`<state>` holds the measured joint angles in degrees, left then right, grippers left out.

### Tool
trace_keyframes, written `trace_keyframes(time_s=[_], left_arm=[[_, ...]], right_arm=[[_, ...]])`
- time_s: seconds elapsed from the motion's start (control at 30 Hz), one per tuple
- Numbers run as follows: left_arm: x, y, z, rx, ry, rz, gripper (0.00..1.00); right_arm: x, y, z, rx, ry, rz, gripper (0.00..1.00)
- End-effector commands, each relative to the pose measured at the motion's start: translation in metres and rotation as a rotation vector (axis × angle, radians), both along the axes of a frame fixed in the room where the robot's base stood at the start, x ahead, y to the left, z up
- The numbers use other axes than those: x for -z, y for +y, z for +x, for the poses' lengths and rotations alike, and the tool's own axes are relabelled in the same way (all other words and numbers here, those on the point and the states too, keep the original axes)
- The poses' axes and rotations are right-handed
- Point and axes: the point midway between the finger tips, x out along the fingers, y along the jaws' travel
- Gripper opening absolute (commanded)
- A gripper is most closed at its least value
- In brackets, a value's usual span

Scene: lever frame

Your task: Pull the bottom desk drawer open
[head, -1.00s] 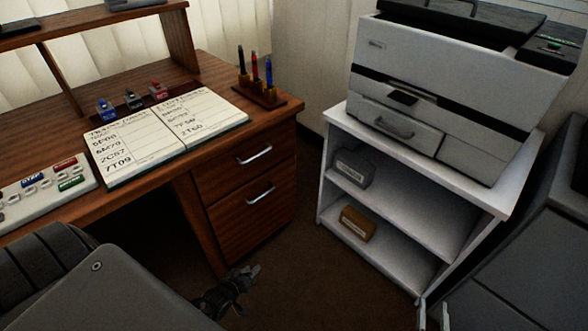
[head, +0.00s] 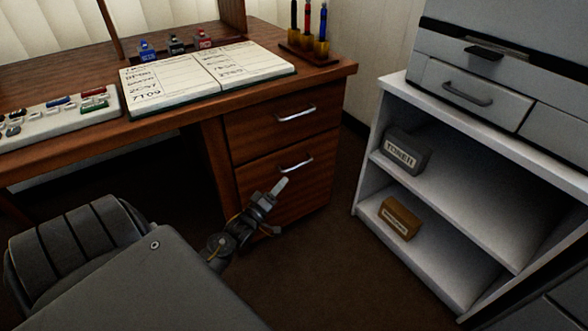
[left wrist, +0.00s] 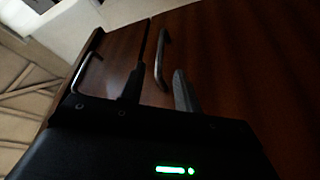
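The bottom desk drawer (head: 312,190) is a brown wooden front under a smaller top drawer (head: 262,124), and both look closed. The bottom drawer's silver bar handle (head: 297,165) is clear in the head view. My left gripper (head: 279,187) is just below and left of that handle, pointing up toward it. In the left wrist view the two fingers (left wrist: 160,88) are apart, and the bottom handle (left wrist: 162,58) shows ahead between them, not visibly gripped. The top drawer's handle (left wrist: 88,71) lies left of the fingers there. My right gripper is not in view.
A white shelf (head: 378,150) with a toner box (head: 407,151) and a brown box (head: 399,217) stands to the right, with a printer on it. Dark floor is open between desk and shelf.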

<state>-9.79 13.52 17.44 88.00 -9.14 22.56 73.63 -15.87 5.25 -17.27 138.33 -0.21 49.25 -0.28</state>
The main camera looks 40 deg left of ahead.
Motion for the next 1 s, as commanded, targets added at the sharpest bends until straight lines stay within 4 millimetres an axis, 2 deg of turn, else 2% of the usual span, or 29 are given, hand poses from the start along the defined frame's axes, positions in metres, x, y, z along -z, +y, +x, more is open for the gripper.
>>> trace_keyframes(time_s=[0.2, 0.4, 0.6, 0.83, 1.0], left_arm=[[-0.006, 0.003, 0.042, 0.0, -0.003, 0.001, 0.33], [-0.012, 0.004, 0.068, 0.0, 0.0, 0.0, 0.33], [-0.016, 0.004, 0.078, -0.001, 0.001, 0.001, 0.33], [-0.016, 0.004, 0.078, 0.0, 0.002, 0.001, 0.33], [-0.016, 0.004, 0.078, 0.0, 0.002, 0.001, 0.12]], right_arm=[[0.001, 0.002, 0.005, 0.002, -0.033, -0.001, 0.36], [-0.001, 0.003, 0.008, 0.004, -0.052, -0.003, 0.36], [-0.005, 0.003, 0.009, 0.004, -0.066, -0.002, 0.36], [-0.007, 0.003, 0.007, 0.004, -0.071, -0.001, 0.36], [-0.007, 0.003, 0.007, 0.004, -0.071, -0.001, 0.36]])
